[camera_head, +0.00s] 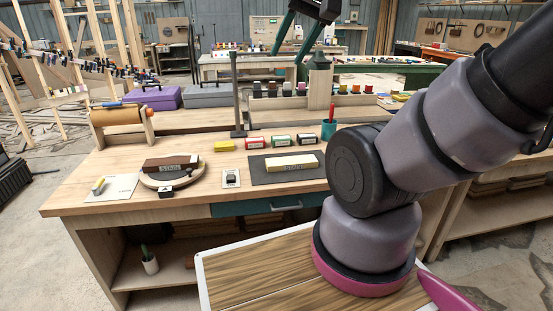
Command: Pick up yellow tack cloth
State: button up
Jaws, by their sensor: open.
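A small yellow block-like piece (224,146), which looks like the yellow tack cloth, lies flat on the wooden workbench (190,142) left of the middle, just in front of a dark upright post. It is small in the picture and nothing covers it. My gripper (288,57) hangs at the top of the view, with two teal fingers spread apart and nothing between them. It is up and to the right of the yellow piece, well apart from it.
Red, green and dark small boxes (281,141) stand right of the yellow piece. A dark mat (262,176) bears a pale yellow block. A dark post (236,95) rises behind the yellow piece.

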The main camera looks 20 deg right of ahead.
aim_at(222, 146)
jog(key=i+l+u, duration=0.25)
jog(key=i+l, duration=0.45)
jog(key=i, duration=0.1)
